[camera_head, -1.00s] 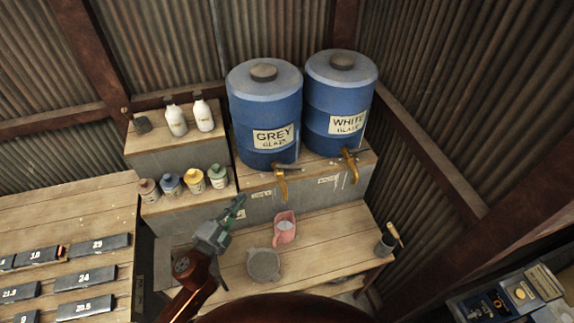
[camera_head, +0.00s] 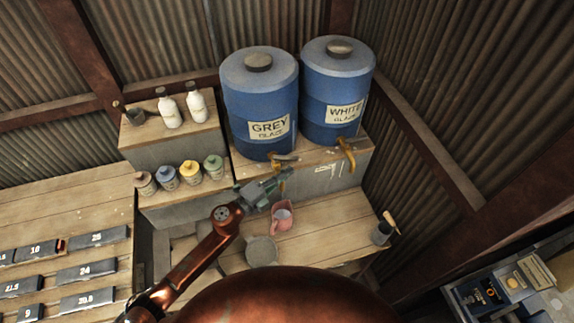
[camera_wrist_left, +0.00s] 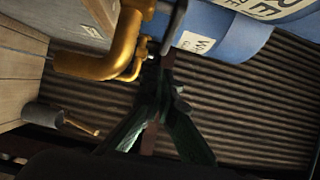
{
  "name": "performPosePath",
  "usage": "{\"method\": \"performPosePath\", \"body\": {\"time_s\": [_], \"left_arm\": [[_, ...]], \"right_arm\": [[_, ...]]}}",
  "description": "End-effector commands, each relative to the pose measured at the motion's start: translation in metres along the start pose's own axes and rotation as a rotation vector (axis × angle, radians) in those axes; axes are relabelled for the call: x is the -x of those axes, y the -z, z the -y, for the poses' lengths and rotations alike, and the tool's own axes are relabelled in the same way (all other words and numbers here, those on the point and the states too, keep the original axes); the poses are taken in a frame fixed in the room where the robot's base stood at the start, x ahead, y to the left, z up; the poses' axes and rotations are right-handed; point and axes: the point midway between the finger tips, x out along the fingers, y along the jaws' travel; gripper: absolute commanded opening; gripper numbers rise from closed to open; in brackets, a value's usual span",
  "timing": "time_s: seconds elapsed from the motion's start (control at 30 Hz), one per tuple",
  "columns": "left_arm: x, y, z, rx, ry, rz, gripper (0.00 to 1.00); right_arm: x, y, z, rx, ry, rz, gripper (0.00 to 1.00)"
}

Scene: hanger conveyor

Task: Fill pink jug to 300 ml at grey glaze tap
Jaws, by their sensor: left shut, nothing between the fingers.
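The pink jug (camera_head: 277,224) stands upright on the low wooden bench, below the grey glaze tap. A pale surface shows inside it, but I cannot read a level. The grey glaze drum (camera_head: 262,95) is blue, and its brass tap (camera_head: 281,181) points down at the front. My left gripper (camera_head: 283,176) is shut and empty, right by this tap and above the jug; in the head view it partly covers the tap. In the left wrist view, a large brass tap (camera_wrist_left: 118,50) shows just beside the green fingers (camera_wrist_left: 168,72). I cannot tell whether they touch. My right gripper is not in view.
The white glaze drum (camera_head: 337,85) with its own brass tap (camera_head: 346,151) stands to the right. A round grey sieve-like item (camera_head: 261,250) lies beside the jug. A dark cup with a brush (camera_head: 382,233) stands at the bench's right end. Small bottles (camera_head: 190,172) stand left.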

Motion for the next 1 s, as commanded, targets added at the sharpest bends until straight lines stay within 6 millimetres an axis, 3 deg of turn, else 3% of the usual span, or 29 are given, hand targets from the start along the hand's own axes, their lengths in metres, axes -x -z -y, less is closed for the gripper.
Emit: {"method": "performPosePath", "body": {"time_s": [0.23,0.63,0.83,1.0], "left_arm": [[-0.018,-0.017,0.0,0.001,0.0,0.0,0.0],[-0.02,-0.019,0.0,0.001,0.0,-0.001,0.0],[-0.038,-0.022,0.0,0.0,0.0,-0.002,0.0],[-0.039,-0.023,-0.001,0.0,0.0,-0.001,0.0]], "right_arm": [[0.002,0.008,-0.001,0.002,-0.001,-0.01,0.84],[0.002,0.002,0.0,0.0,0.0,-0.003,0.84],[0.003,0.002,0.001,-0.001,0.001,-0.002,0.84],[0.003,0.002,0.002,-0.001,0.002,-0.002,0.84]]}}
